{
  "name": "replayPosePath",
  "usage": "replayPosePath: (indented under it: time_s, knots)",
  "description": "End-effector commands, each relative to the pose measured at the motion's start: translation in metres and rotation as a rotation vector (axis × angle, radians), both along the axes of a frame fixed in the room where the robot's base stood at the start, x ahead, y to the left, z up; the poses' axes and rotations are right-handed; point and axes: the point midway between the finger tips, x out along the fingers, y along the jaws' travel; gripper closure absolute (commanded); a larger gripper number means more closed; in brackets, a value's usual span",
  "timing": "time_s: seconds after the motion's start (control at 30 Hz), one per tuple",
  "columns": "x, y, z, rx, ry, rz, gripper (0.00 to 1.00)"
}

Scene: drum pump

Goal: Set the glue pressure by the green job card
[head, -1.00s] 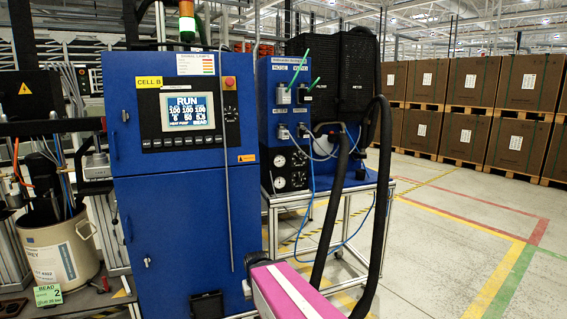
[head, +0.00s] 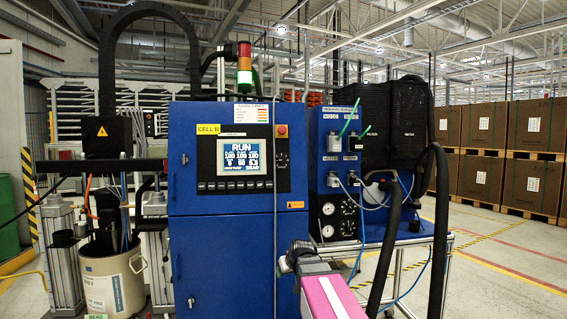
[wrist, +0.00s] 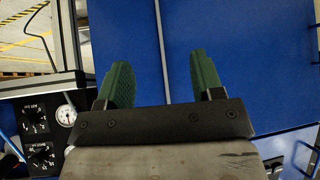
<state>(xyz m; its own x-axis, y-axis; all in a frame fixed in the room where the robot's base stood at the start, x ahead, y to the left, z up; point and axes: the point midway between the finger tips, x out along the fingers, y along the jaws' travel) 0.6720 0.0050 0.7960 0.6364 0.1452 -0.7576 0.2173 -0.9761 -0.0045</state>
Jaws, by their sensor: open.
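The green job card (head: 97,317) shows only its top edge with "BEAD" at the bottom of the head view; the rest is cut off. The black regulator panel (head: 338,218) right of the blue cabinet carries round white gauges (head: 327,209) and dark knobs. In the wrist view, two black knobs (wrist: 34,114) and (wrist: 42,155) and a white gauge (wrist: 66,115) are at left; the gauge reading is too small to tell. My gripper (wrist: 160,70) is open and empty, its green fingers in front of blue panels, to the right of the knobs.
The blue cabinet (head: 222,250) has a lit "RUN" screen (head: 238,156). A pale drum (head: 112,285) stands at left. Thick black hoses (head: 438,230) hang in front of the pump bench at right. Open floor lies further right.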

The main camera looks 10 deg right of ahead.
Motion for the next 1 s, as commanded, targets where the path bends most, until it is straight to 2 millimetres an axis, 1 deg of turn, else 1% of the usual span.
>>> replayPosePath:
  time_s: [0.03,0.07,0.1,0.17,0.2,0.27,0.3,0.37,0.4,0.47,0.5,0.57,0.6,0.7,0.8,0.83,0.9,1.0]
  knots:
    - [0.013,-0.001,0.024,-0.002,-0.056,0.009,0.39]
    - [0.02,-0.002,0.037,-0.003,-0.089,0.015,0.39]
    - [0.027,-0.002,0.055,-0.005,-0.132,0.021,0.39]
    - [0.038,-0.003,0.083,-0.009,-0.199,0.031,0.39]
    - [0.044,-0.004,0.101,-0.014,-0.242,0.037,0.39]
    - [0.053,-0.006,0.13,-0.019,-0.308,0.045,0.39]
    - [0.058,-0.007,0.15,-0.025,-0.352,0.049,0.39]
    - [0.065,-0.008,0.18,-0.032,-0.418,0.054,0.39]
    - [0.069,-0.01,0.199,-0.039,-0.461,0.057,0.39]
    - [0.074,-0.012,0.23,-0.048,-0.526,0.059,0.39]
    - [0.076,-0.014,0.25,-0.056,-0.569,0.06,0.39]
    - [0.078,-0.016,0.281,-0.066,-0.633,0.061,0.39]
    - [0.079,-0.018,0.3,-0.076,-0.674,0.06,0.39]
    - [0.079,-0.022,0.344,-0.093,-0.763,0.055,0.39]
    - [0.077,-0.024,0.377,-0.107,-0.83,0.05,0.39]
    - [0.077,-0.025,0.384,-0.112,-0.845,0.049,0.39]
    - [0.075,-0.026,0.396,-0.118,-0.871,0.047,0.39]
    - [0.075,-0.027,0.405,-0.122,-0.889,0.045,0.39]
